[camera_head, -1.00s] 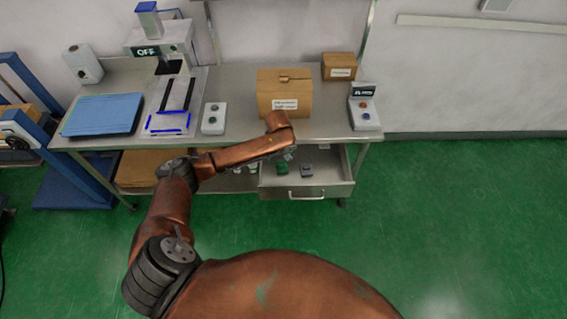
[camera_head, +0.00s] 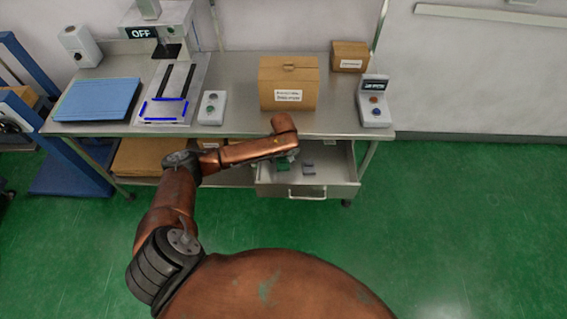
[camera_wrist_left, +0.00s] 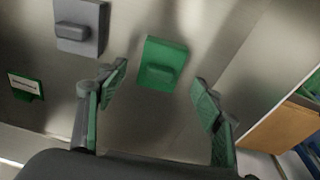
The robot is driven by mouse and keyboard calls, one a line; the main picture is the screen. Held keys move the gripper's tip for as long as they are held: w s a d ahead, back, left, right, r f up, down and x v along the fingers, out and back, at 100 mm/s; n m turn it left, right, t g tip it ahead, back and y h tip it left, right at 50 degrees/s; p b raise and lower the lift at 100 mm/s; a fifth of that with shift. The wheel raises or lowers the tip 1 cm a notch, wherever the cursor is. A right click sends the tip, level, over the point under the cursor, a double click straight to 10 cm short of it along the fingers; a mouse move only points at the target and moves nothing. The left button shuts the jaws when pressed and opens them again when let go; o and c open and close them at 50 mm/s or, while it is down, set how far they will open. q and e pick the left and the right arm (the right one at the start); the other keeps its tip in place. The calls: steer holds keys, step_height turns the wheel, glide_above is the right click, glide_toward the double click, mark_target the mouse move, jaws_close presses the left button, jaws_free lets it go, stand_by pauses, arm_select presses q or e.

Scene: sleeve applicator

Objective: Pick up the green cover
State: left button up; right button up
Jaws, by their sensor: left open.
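The green cover (camera_wrist_left: 163,65) is a flat green piece with a raised block, lying on the bottom of the open drawer (camera_head: 330,191). In the wrist view it sits ahead of and between the fingers of my left gripper (camera_wrist_left: 160,92), which is open and empty, with a gap on both sides. In the head view the green cover (camera_head: 283,168) shows partly beneath my left forearm, and the gripper is mostly hidden there. A grey cover (camera_wrist_left: 80,27) of similar shape lies to the left. My right gripper is not in view.
A green piece with a white label (camera_wrist_left: 25,90) lies at the far left in the wrist view. The drawer's walls surround the pieces. On the table above stand a cardboard box (camera_head: 288,85), a button box (camera_head: 212,107) and a blue stack (camera_head: 97,99).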

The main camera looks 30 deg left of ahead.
mark_target(283, 160)
arm_select(q)
steer(key=f, duration=0.3)
steer(key=shift+w+a+b, duration=0.15)
steer(key=shift+w+b, duration=0.05)
steer(key=shift+b, duration=0.15)
steer(key=c, duration=1.2)
steer(key=shift+c, duration=0.2)
